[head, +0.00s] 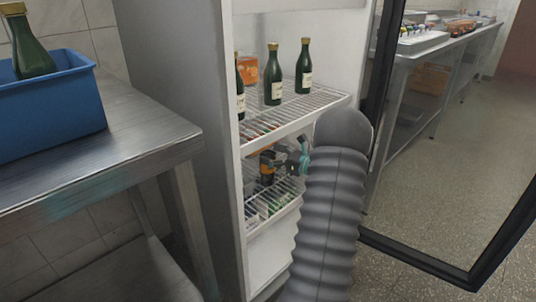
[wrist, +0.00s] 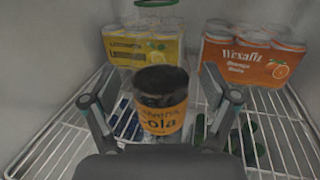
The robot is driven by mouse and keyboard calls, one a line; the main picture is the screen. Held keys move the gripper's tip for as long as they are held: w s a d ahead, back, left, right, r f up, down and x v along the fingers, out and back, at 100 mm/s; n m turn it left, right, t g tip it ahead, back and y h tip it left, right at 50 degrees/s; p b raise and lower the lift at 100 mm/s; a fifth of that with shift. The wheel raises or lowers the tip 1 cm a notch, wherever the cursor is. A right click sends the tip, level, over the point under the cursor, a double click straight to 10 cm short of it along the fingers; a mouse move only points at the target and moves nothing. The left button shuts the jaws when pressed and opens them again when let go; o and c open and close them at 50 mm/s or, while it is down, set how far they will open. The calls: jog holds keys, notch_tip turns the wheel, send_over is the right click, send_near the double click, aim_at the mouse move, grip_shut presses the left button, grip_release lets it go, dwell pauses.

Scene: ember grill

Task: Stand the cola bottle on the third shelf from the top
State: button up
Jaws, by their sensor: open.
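The cola bottle (wrist: 161,100) is dark with an orange label. It looks upright between the spread fingers of my gripper (wrist: 159,98) in the wrist view, with a gap on each side. In the head view the bottle (head: 267,166) is inside the fridge, at the wire shelf (head: 283,193) below the green bottles. My gripper (head: 301,158) is open beside it, coming in from the right. The bottle's base is hidden, so I cannot see its contact with the shelf. The fridge's top is out of view, so I cannot count shelves from the top.
A yellow lemonade pack (wrist: 143,49) and an orange drink pack (wrist: 252,58) stand behind the bottle. Green bottles (head: 273,76) stand on the shelf above. The open fridge door (head: 376,95) is at right. A blue crate (head: 50,113) sits on the steel table (head: 130,145).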

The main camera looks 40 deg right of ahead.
jog(key=v, duration=1.1)
jog(key=shift+w, duration=0.1)
